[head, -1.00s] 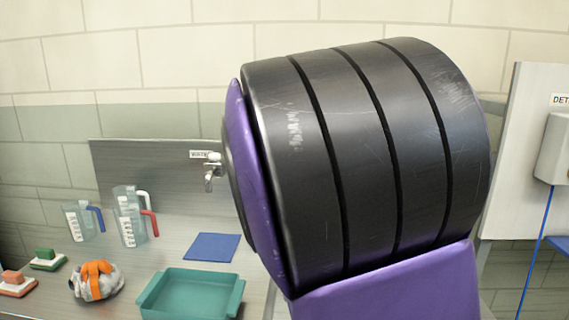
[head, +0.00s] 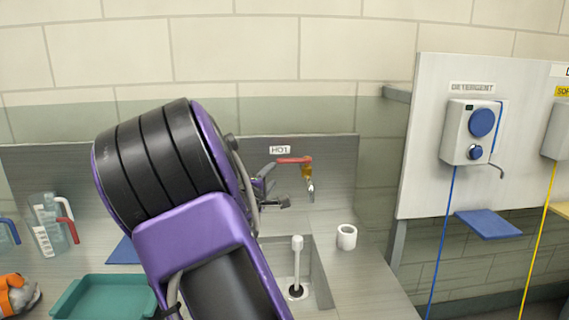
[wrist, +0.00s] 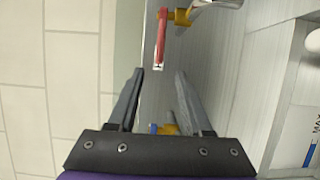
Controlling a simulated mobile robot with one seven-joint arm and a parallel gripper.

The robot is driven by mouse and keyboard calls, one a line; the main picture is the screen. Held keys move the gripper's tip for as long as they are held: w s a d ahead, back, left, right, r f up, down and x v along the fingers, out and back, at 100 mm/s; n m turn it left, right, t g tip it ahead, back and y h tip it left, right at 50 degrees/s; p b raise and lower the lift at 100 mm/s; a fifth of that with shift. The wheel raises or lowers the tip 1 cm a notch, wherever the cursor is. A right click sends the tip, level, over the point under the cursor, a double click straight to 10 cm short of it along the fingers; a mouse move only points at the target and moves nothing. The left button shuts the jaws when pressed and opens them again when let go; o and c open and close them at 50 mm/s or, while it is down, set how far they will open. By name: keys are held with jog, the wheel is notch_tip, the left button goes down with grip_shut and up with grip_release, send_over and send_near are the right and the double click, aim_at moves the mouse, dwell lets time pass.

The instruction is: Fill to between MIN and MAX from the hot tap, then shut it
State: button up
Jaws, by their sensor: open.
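The hot tap has a red lever (head: 293,160), a yellow body (head: 307,171) and a metal spout (head: 311,190), under a HOT label. My gripper (head: 275,189) is just left of the tap, open and empty. In the wrist view the red lever (wrist: 161,40) lies ahead of my gripper (wrist: 158,74), apart from the fingertips. No water stream shows. A basin (head: 318,280) with a white upright pipe (head: 297,262) is below. A label with MAX lettering (wrist: 312,135) and a blue bar shows at the wrist view's right edge; MIN is out of sight.
A white cup (head: 346,237) stands right of the basin. Measuring jugs (head: 48,232) and a teal tray (head: 105,299) are at left. Another yellow fitting (wrist: 165,129) shows between my fingers. A detergent dispenser (head: 470,133) hangs on the right panel.

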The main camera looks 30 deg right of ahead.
aim_at(284, 162)
jog(key=b+x, duration=0.1)
jog(key=x, duration=1.2)
jog(key=shift+w+d, duration=0.1)
grip_shut()
dwell(0.9)
